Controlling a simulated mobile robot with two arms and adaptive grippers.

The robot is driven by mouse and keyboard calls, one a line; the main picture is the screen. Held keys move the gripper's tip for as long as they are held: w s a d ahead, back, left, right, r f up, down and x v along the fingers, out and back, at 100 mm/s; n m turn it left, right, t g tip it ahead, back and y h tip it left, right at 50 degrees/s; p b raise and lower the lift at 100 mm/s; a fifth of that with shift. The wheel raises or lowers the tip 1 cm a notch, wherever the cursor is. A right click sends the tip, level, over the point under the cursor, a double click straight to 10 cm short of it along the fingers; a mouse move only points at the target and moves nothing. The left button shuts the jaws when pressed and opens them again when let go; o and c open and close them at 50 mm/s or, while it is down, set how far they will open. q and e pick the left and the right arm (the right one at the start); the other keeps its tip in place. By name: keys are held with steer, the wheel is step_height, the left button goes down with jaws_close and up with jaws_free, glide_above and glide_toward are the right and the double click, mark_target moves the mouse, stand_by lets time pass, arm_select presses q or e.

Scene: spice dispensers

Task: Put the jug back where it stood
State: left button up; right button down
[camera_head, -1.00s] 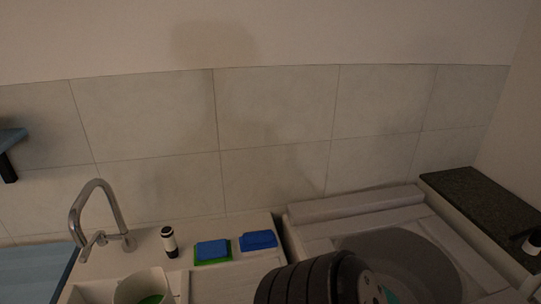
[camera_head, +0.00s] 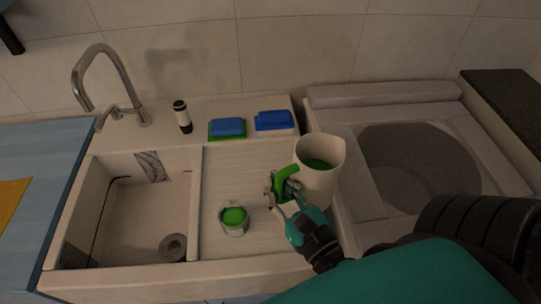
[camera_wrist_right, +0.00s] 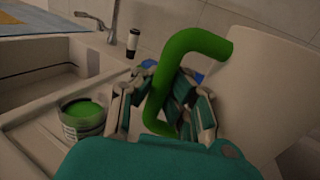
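The jug (camera_head: 320,190) is cream white with a green handle (camera_wrist_right: 158,95) and green inside. It is near the right side of the ribbed drainboard in the head view, roughly upright. At the right of the right wrist view, its pale body (camera_wrist_right: 265,95) fills much of the picture. My right gripper (camera_head: 284,190) has its fingers on both sides of the handle and looks shut on it. I cannot tell whether the jug's base touches the surface. A small pot (camera_head: 233,229) with a green top stands on the drainboard, left of the gripper. My left gripper is not in view.
The sink basin (camera_head: 135,215) lies left of the drainboard, with a tap (camera_head: 125,85) behind it. A black and white bottle (camera_head: 182,117) and blue and green sponges (camera_head: 227,127) stand along the back ledge. A round grey basin (camera_head: 415,165) is at the right.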

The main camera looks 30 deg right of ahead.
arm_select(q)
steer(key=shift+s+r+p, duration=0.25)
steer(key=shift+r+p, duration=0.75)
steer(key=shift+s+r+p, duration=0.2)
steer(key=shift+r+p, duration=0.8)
arm_select(e)
steer(key=shift+w+a+f, duration=0.15)
steer(key=shift+w+f, duration=0.65)
steer(key=shift+w, duration=1.85)
steer(key=shift+w+a+f, duration=0.1)
steer(key=shift+w+f, duration=0.7)
steer(key=shift+w, duration=1.8)
steer(key=shift+w+a+f, duration=0.15)
steer(key=shift+w+f, duration=0.65)
steer(key=shift+w, duration=1.85)
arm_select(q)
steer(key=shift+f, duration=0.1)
arm_select(e)
steer(key=shift+f, duration=0.1)
steer(key=c, duration=2)
jaws_free()
steer(key=shift+s+f, duration=0.1)
steer(key=shift+f, duration=0.05)
steer(key=shift+c, duration=0.2)
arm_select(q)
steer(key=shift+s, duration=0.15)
arm_select(e)
steer(key=o, duration=0.6)
steer(key=shift+c, duration=0.2)
